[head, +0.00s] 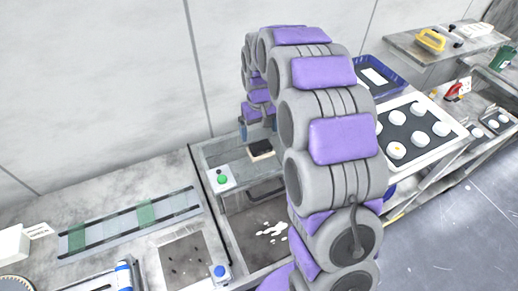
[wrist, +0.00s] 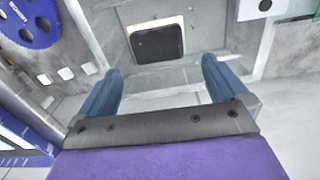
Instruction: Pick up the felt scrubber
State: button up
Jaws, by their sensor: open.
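A dark rectangular pad with a pale rim, which looks like the felt scrubber (wrist: 157,43), lies on a grey surface ahead of my gripper in the wrist view. In the head view the pad (head: 260,149) shows at the back of the grey station, left of my arm. My gripper (wrist: 162,72) is open, with its two blue fingers wide apart and nothing between them. The pad appears beyond the fingertips, roughly centred between them. In the head view my arm hides much of the area around the gripper.
A green button box (head: 223,180) stands left of the pad. A white tray (head: 447,139) with several white pucks and a blue bin (head: 397,84) are right of my arm. A blue toothed disc (wrist: 33,22) is at the wrist view's upper left.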

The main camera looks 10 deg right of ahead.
aim_at(261, 148)
jog(key=shift+d+f, duration=0.2)
jog(key=shift+f, duration=0.45)
jog(key=shift+d+f, duration=0.15)
jog(key=shift+f, duration=0.45)
jog(key=shift+a+f, duration=0.15)
jog(key=shift+f, duration=0.2)
jog(key=f, duration=0.4)
jog(key=shift+s+a+f, duration=0.2)
jog(key=shift+s+a, duration=0.05)
jog(key=shift+s, duration=0.15)
jog(key=shift+s+d+f, duration=0.1)
jog(key=shift+s+d, duration=0.05)
jog(key=shift+s+f, duration=0.25)
jog(key=c, duration=0.8)
jog(key=shift+r, duration=0.15)
jog(key=shift+c, duration=0.2)
jog(key=r, duration=0.2)
jog(key=w+r, duration=0.1)
jog(key=shift+r, duration=0.35)
jog(key=shift+c, duration=1)
jog(key=s+a+r, duration=0.1)
jog(key=s+a, duration=0.1)
jog(key=s, duration=1.3)
jog(key=shift+s+a+r, duration=0.3)
jog(key=shift+s+a, duration=0.05)
